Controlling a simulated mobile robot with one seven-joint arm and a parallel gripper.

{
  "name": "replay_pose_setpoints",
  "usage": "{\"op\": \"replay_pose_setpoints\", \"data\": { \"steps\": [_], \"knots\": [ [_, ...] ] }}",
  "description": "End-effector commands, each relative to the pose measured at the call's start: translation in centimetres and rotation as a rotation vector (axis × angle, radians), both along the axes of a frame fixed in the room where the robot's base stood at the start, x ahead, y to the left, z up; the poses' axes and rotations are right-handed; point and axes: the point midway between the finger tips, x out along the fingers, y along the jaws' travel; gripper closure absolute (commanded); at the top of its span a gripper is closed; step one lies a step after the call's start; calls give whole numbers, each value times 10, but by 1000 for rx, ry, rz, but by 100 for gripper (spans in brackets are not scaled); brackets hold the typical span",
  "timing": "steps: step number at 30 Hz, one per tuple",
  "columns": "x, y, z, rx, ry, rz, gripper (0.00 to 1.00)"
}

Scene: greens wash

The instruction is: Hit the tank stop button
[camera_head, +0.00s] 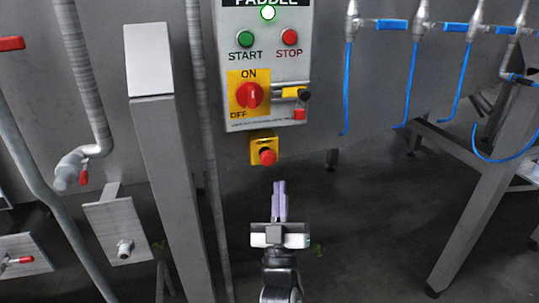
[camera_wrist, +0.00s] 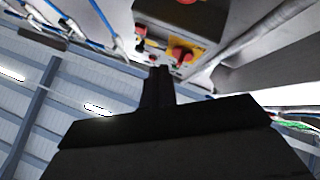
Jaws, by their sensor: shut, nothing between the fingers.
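A grey control panel (camera_head: 265,115) headed "PADDLE" hangs on the tank wall in the head view. It has a green START button (camera_head: 245,39) and a red STOP button (camera_head: 289,37). A red mushroom button (camera_head: 267,157) sits on a yellow plate just below the panel. I see no label reading "tank". My gripper (camera_head: 279,184) is shut and empty, its fingers pointing up, below and slightly right of the mushroom button in the picture. The wrist view shows the shut fingers (camera_wrist: 160,72) and part of the panel (camera_wrist: 205,18) beyond them.
A red rotary switch (camera_head: 250,95) on a yellow plate is on the panel. A white lamp (camera_head: 268,13) shows at its top. A grey post (camera_head: 170,180) stands left of the panel. Blue hoses (camera_head: 409,85) and a metal leg (camera_head: 480,215) are at right.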

Motion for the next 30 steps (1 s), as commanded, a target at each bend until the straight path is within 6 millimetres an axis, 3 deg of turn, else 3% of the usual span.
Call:
{"op": "replay_pose_setpoints", "data": {
  "steps": [4,17,30],
  "knots": [
    [1,-12,-6,-7,18,-30,100],
    [4,-10,-7,-8,16,-30,100],
    [57,8,-9,-8,15,-29,100]
  ]
}}
